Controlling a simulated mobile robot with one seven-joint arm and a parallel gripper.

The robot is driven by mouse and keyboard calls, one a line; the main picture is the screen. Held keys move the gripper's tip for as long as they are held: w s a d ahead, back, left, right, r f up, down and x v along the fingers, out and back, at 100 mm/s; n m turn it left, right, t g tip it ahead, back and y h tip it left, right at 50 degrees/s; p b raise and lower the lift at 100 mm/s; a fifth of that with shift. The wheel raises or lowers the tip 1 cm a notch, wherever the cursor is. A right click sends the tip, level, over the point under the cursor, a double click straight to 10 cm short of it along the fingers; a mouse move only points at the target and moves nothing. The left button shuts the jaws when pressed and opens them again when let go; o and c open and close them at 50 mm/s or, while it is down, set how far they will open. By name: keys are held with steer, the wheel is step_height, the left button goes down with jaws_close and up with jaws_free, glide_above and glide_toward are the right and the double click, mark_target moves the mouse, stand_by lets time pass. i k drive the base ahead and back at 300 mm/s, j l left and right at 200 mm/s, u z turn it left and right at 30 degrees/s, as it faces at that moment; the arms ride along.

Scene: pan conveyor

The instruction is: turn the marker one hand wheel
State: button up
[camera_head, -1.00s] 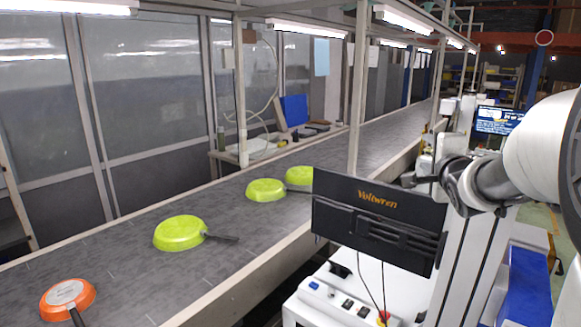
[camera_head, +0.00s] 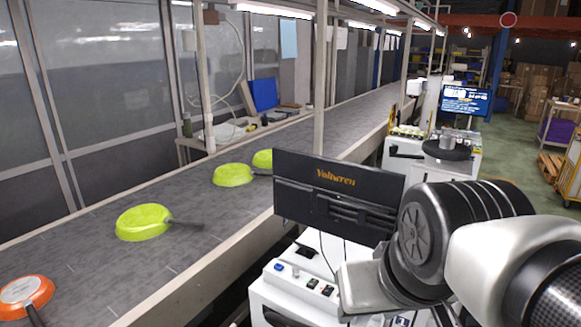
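I cannot make out a hand wheel or a marker with the number one in the head view. A dark round disc (camera_head: 447,150) with a grey cylindrical piece on it sits on a white machine beyond the screen; whether it is a wheel I cannot tell. My arm comes in from the lower right, with a large black joint in front of the near white cabinet. My gripper's fingers are not visible. The arm hides part of the near cabinet and the floor behind it.
The grey conveyor (camera_head: 95,235) runs along the left with green pans (camera_head: 143,222) and an orange pan (camera_head: 24,296). A lit display (camera_head: 465,100) is behind. Green floor (camera_head: 525,150) is open at right.

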mark_target(445, 148)
steer(key=k+l+z, duration=0.4)
steer(key=k, duration=0.2)
steer(key=l+z, duration=0.15)
steer(key=l, duration=0.25)
steer(key=i+l+z, duration=0.2)
steer(key=l, duration=0.2)
